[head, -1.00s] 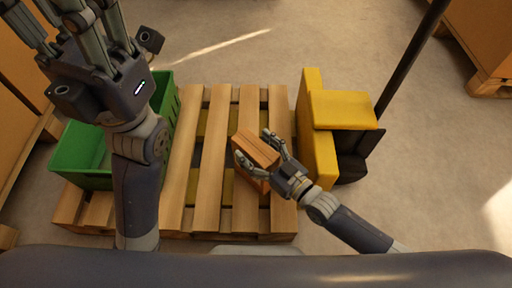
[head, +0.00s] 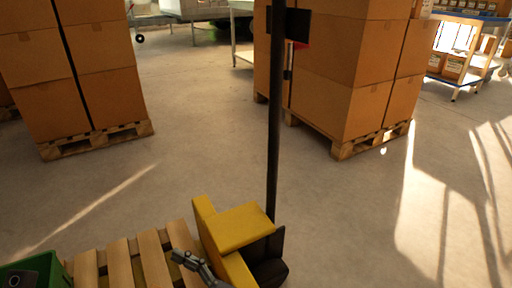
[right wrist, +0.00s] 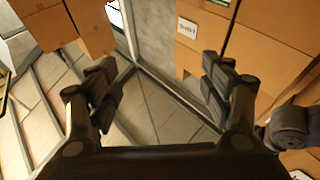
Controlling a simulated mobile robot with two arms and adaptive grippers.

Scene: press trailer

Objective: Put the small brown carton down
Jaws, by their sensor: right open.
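The small brown carton does not show in either current view; the part of the wooden pallet (head: 120,262) where it was is below the head picture's edge. My right gripper (right wrist: 160,88) is open in the right wrist view, its two fingers wide apart with nothing between them. In the head view, part of my right gripper (head: 190,264) shows at the bottom edge, over the pallet's right side beside the yellow truck part. Only a dark piece of my left gripper (head: 18,278) shows at the bottom left corner, and its fingers are out of view.
A yellow pallet truck (head: 238,228) with a black mast (head: 275,120) stands right of the pallet. A green crate (head: 45,270) is at bottom left. Stacked large cartons (head: 105,85) (head: 340,95) stand on pallets farther back. The floor (head: 200,130) between is clear.

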